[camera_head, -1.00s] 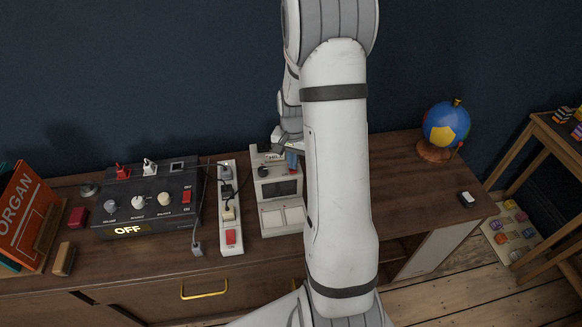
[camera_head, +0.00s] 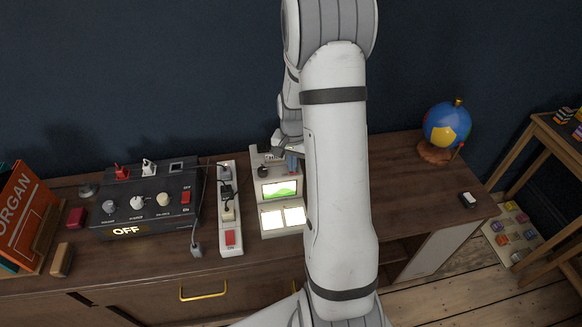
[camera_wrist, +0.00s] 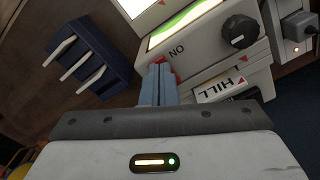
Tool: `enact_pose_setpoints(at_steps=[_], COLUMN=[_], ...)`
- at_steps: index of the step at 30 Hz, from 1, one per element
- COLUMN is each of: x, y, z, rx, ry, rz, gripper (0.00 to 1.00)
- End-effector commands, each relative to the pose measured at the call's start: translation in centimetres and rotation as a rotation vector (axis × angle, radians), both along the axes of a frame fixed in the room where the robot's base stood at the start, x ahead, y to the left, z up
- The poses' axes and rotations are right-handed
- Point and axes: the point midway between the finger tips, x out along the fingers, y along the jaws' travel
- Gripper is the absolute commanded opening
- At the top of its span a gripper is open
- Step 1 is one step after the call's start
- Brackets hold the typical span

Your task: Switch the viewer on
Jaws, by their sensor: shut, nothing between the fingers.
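The viewer (camera_head: 267,220) is a beige device on the desk, left of my arm in the head view. Its screen (camera_head: 281,189) is lit with a green hill picture, and two panels below glow white. In the wrist view the lit screen (camera_wrist: 185,22), a black knob (camera_wrist: 239,31), a card reading HILL (camera_wrist: 222,87) and an "ON" marking show. A red switch (camera_wrist: 172,68) beside that marking is partly hidden by my fingertips. My gripper (camera_wrist: 160,70) is shut and empty, its tips at or touching the switch; it also shows in the head view (camera_head: 291,163).
A power strip (camera_head: 230,245) with plugs stands just left of the viewer. Further left is a black control box (camera_head: 150,213) reading OFF. A globe (camera_head: 446,125) stands at the right. A dark blue rack (camera_wrist: 90,50) is close by in the wrist view.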

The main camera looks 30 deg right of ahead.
Motion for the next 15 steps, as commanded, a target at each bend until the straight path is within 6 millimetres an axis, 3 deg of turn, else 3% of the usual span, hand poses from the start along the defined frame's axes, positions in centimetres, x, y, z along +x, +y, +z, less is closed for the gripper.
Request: enact_pose_setpoints(at_steps=[15], x=[0.0], y=[0.0], z=[4.0], rx=[0.000], ry=[0.000], rz=[0.000], gripper=[0.00])
